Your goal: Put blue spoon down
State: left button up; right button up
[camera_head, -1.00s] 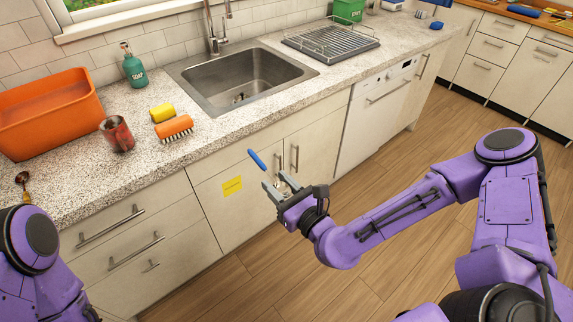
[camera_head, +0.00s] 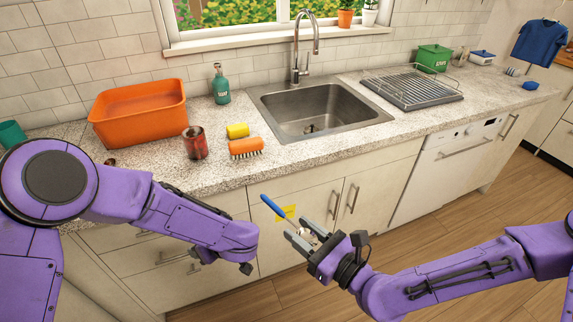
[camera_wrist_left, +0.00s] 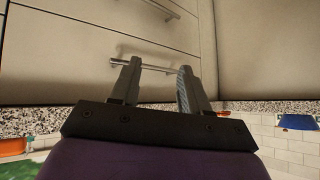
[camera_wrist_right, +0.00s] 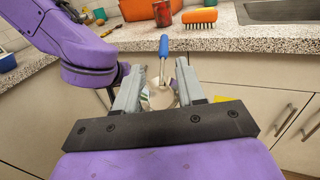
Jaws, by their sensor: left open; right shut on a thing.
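A spoon with a blue handle (camera_head: 272,206) is held in my right gripper (camera_head: 304,238), in front of the lower cabinets and below the counter edge. In the right wrist view the blue handle (camera_wrist_right: 164,46) points up and away, and the spoon's metal part (camera_wrist_right: 161,92) is between the fingers of the gripper (camera_wrist_right: 157,86). The gripper is shut on the spoon. My left gripper (camera_wrist_left: 158,80) shows open and empty in the left wrist view, near a drawer handle (camera_wrist_left: 146,66). In the head view its fingers are mostly hidden behind the arm.
The speckled counter (camera_head: 320,148) holds an orange basin (camera_head: 138,112), a red can (camera_head: 195,143), a yellow sponge (camera_head: 237,130), an orange brush (camera_head: 245,148) and a teal soap bottle (camera_head: 221,86). The sink (camera_head: 315,105) and drying rack (camera_head: 412,88) are further right. The counter's front strip is clear.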

pick_arm(q)
jog(key=w+d+r+g+h, duration=0.3)
jog(key=d+r, duration=0.9)
jog(key=r, duration=0.3)
jog(key=m+g+h, duration=0.2)
jog(key=h, duration=0.3)
send_near(286, 218)
pick_arm(e)
jog(key=shift+s, duration=0.1)
pick_arm(q)
notch_tip(286, 218, down, 8)
jog(key=w, duration=0.2)
jog(key=shift+d, duration=0.1)
jog(key=shift+c, duration=0.4)
grip_shut()
jog(key=shift+r, duration=0.1)
pick_arm(e)
jog(key=o, duration=1.1)
